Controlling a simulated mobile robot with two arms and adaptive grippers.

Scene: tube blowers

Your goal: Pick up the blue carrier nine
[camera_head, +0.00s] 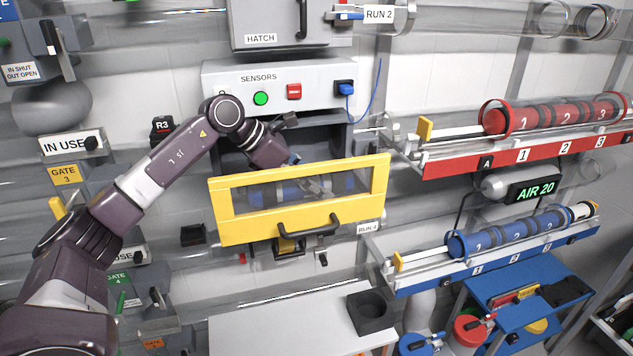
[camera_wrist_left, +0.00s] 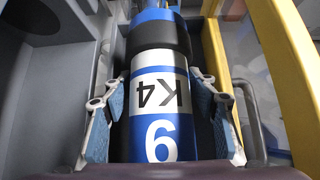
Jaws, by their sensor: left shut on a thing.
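The blue carrier nine (camera_wrist_left: 162,105) fills the middle of the left wrist view. The carrier is mostly hidden there, with blue parts dimly visible through the window. My right gripper is not in view.
A grey sensors box (camera_head: 222,78) is just above my left gripper. A red rack (camera_head: 470,160) with red carriers and a blue rack (camera_head: 430,276) with blue carriers are at the right. A white table (camera_head: 270,325) below has clear space and a black holder (camera_head: 370,313).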

